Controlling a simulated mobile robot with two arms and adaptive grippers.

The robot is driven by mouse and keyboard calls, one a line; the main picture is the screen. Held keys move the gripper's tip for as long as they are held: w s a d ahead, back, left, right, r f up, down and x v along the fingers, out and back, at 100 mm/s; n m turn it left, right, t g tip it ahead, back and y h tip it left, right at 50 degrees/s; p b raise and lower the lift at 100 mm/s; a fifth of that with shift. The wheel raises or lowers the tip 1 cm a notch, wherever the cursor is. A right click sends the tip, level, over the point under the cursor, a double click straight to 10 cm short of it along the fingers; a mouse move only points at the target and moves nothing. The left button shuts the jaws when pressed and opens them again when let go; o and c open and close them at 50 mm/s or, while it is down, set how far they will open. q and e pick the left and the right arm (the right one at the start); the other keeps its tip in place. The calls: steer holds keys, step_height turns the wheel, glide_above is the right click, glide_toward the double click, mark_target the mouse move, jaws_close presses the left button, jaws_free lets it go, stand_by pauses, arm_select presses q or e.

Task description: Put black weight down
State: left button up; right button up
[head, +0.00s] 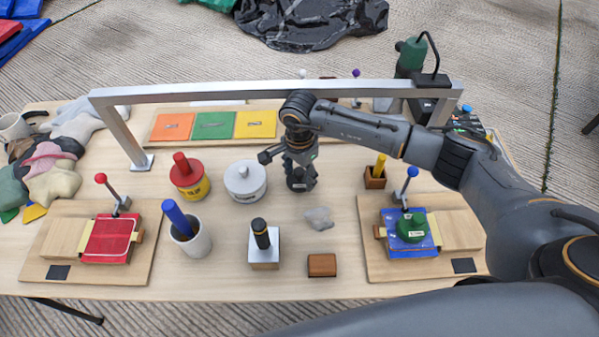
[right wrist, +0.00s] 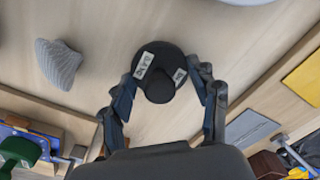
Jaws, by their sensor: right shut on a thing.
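The black weight (head: 299,184) is near the middle of the table, right of the white lidded pot (head: 245,181). My right gripper (head: 300,170) reaches down over it with its fingers closed around its sides. In the right wrist view, the round black weight (right wrist: 158,62) with white labels sits between the two fingers of the gripper (right wrist: 166,95). I cannot tell whether its base touches the tabletop. A green weight (head: 411,227) rests on the blue plate (head: 428,245) of the right board. My left gripper is not in view.
A metal frame (head: 220,93) spans the table above the orange, green and yellow panels. A red-plate board (head: 107,238) lies left. Bare wood surrounds the weight.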

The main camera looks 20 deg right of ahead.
mark_target(300, 170)
steer(key=shift+f, duration=0.3)
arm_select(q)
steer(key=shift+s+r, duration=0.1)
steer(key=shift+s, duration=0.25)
arm_select(e)
steer(key=shift+f, duration=0.15)
steer(key=o, duration=1.7)
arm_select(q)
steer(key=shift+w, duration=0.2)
arm_select(e)
steer(key=shift+r, duration=0.25)
arm_select(q)
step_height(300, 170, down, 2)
steer(key=shift+b, duration=1.05)
arm_select(e)
step_height(300, 170, up, 12)
steer(key=shift+f, duration=0.1)
